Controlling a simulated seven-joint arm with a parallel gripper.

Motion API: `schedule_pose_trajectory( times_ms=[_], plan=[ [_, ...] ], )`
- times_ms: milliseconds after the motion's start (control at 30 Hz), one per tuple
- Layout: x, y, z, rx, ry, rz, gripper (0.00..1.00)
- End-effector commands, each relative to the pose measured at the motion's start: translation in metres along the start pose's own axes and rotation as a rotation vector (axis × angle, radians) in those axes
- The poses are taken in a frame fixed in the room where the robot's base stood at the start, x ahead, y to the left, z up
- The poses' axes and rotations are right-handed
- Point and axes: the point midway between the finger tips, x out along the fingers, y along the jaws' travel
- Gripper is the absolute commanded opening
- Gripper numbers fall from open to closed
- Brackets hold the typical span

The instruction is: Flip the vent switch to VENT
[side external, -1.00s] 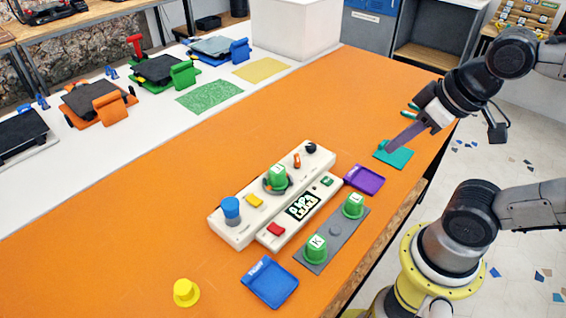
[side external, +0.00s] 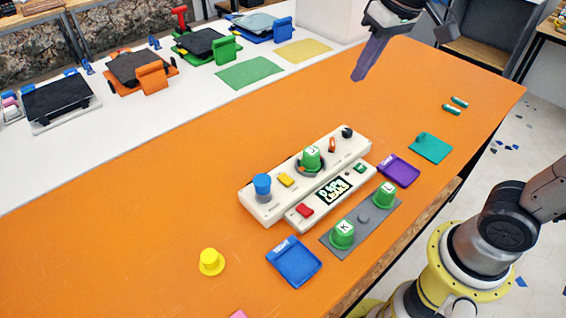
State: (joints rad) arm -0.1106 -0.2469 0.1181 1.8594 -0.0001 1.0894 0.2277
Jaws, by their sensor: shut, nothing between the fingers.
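The cream control panel (side external: 262,212) lies on the orange table. A small orange upright switch (side external: 332,145) stands towards its far right end, next to a black knob (side external: 347,132). The lettering beside them is too small to read, so I cannot tell which is the vent switch or its position. My gripper (side external: 358,78) is at the top of the view, its long purple-grey fingers shut and empty, pointing down. It is raised beyond the panel's far end, apart from it.
In front are a grey strip (side external: 352,226) with green cups, a purple tray (side external: 399,170) and a blue tray (side external: 293,262). The table's left side is mostly clear.

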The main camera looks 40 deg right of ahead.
Motion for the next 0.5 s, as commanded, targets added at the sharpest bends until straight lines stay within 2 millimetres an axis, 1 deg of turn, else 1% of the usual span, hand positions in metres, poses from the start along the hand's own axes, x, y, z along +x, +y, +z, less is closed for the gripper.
schedule_pose_trajectory(
  times_ms=[33,100,233,300,400,500],
  plan=[
    [0.011,-0.008,-0.013,-0.006,-0.030,0.002,0.00],
    [0.025,-0.019,-0.028,-0.012,-0.064,0.005,0.00],
    [0.058,-0.040,-0.050,-0.028,-0.128,0.014,0.00],
    [0.077,-0.050,-0.059,-0.040,-0.163,0.020,0.00],
    [0.105,-0.064,-0.066,-0.062,-0.209,0.029,0.00],
    [0.129,-0.075,-0.067,-0.083,-0.249,0.037,0.00]
  ],
)
